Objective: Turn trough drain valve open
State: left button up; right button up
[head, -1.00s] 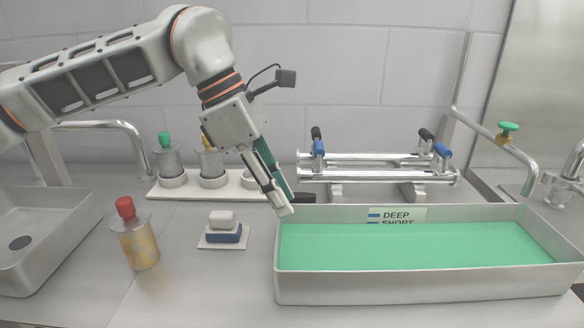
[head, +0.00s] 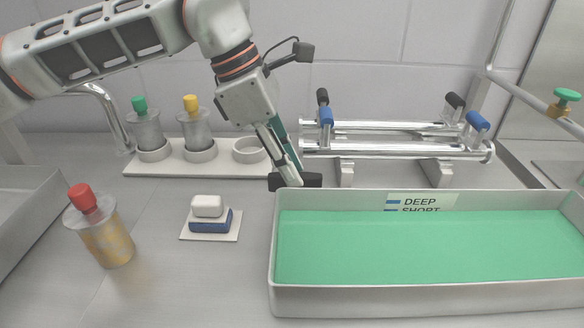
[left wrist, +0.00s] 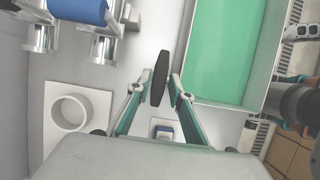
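The steel trough (head: 430,300), filled with a green surface, stands at the front right. A black valve handle (head: 311,181) sits at its far left corner, partly hidden by my fingers in the head view. My left gripper (head: 288,174) points down at this handle. In the left wrist view the handle (left wrist: 160,78) lies between the two fingertips, one on each side, with a narrow gap visible, so the gripper looks open around it. Whether a finger touches it I cannot tell.
A rack (head: 222,170) with green-capped and yellow-capped bottles and one empty ring stands behind. A red-capped bottle (head: 108,240) and a white-and-blue block stack (head: 210,214) are at left. Chrome pipes (head: 395,150) with blue and black handles run behind the trough.

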pick_arm(q)
jog(key=shift+d+f, duration=0.2)
jog(key=shift+f, duration=0.15)
grip_shut()
jog(key=shift+r, duration=0.1)
